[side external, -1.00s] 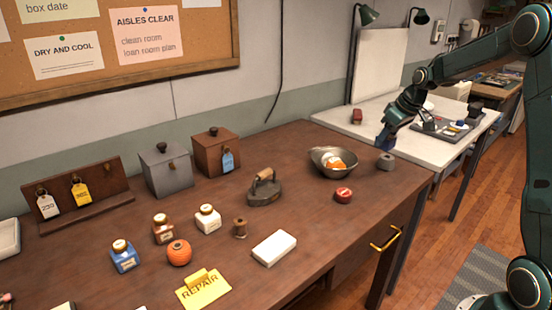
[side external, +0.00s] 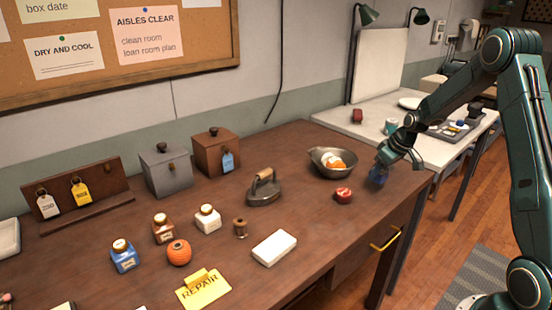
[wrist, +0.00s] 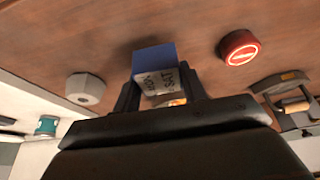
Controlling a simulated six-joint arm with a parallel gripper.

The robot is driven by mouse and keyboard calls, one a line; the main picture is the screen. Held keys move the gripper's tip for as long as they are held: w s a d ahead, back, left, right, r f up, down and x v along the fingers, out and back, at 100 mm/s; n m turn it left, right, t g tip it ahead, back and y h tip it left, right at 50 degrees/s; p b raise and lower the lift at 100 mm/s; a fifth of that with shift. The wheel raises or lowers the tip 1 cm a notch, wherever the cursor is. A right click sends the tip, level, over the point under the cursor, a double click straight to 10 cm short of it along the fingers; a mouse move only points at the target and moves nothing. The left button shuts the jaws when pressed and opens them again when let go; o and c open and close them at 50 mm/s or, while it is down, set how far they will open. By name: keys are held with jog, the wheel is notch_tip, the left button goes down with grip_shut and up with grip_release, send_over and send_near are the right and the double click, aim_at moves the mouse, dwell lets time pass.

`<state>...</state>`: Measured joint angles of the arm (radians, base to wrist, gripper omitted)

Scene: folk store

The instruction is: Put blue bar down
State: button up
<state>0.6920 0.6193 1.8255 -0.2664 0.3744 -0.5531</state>
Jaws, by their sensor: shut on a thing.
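The blue bar (side external: 378,178) is between the fingers of my gripper (side external: 381,168), low over the right end of the brown table (side external: 345,215). The wrist view shows the bar (wrist: 153,57) with a blue side and a pale lettered face. My gripper (wrist: 158,88) is shut on it. I cannot tell whether the bar touches the table top.
A red round tin (side external: 343,195) sits to the left of the bar, and a metal pan (side external: 322,158) with orange and white things is behind it. A grey faceted piece (wrist: 85,88) shows in the wrist view. An iron (side external: 264,190) stands farther left.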

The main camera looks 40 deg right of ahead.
aim_at(377, 181)
jog(key=shift+f, duration=1.95)
jog(key=shift+f, duration=0.15)
jog(key=o, duration=1)
jog(key=shift+c, duration=0.2)
jog(key=v, duration=1.2)
jog(key=shift+r, duration=0.25)
